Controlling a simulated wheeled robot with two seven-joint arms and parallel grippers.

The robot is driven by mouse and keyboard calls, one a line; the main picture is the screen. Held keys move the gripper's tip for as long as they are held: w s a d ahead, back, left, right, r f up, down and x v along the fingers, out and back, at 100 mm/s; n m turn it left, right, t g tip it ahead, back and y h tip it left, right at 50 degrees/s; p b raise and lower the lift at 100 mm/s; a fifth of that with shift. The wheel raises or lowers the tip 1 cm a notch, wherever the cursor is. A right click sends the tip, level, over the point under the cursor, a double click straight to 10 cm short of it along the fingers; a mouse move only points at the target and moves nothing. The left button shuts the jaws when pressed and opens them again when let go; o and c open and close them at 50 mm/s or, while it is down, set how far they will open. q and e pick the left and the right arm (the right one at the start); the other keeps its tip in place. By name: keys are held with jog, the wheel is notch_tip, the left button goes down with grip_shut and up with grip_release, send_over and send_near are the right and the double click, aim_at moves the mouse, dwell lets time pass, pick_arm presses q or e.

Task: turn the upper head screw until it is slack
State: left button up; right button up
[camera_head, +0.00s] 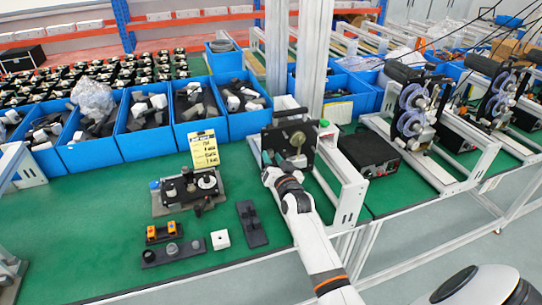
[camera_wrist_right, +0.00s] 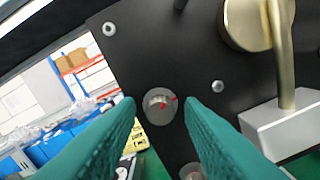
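The coder head is a black upright plate (camera_head: 288,140) on a white frame at the right part of the green bench. In the right wrist view, a round silver head screw with red marks (camera_wrist_right: 160,105) sits on the black plate (camera_wrist_right: 150,60). A second round knob (camera_wrist_right: 193,171) shows partly below it, cut by the frame edge. My right gripper (camera_head: 272,168) is at the front of the plate. In the wrist view its teal fingers (camera_wrist_right: 160,108) are apart, one on each side of the marked screw, with gaps visible; whether they touch it is unclear. My left gripper is out of view.
A brass knob with a lever (camera_wrist_right: 250,25) and a light block (camera_wrist_right: 285,125) stand right of the fingers. Blue bins (camera_head: 148,125) line the back. A black fixture (camera_head: 188,188) and small parts lie left of my right arm. Open green bench (camera_head: 95,215) surrounds them.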

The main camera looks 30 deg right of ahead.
grip_shut()
jog(key=shift+r+n+p, duration=0.1)
jog(key=shift+n+p, duration=0.25)
jog(key=shift+n, duration=0.35)
jog(key=n, duration=0.2)
jog(key=shift+n+p, duration=0.3)
jog(key=shift+p, duration=0.1)
jog(key=shift+s+n, duration=0.1)
jog(key=shift+n, duration=1.1)
jog(key=n, duration=0.3)
jog(key=shift+o, duration=0.2)
grip_release()
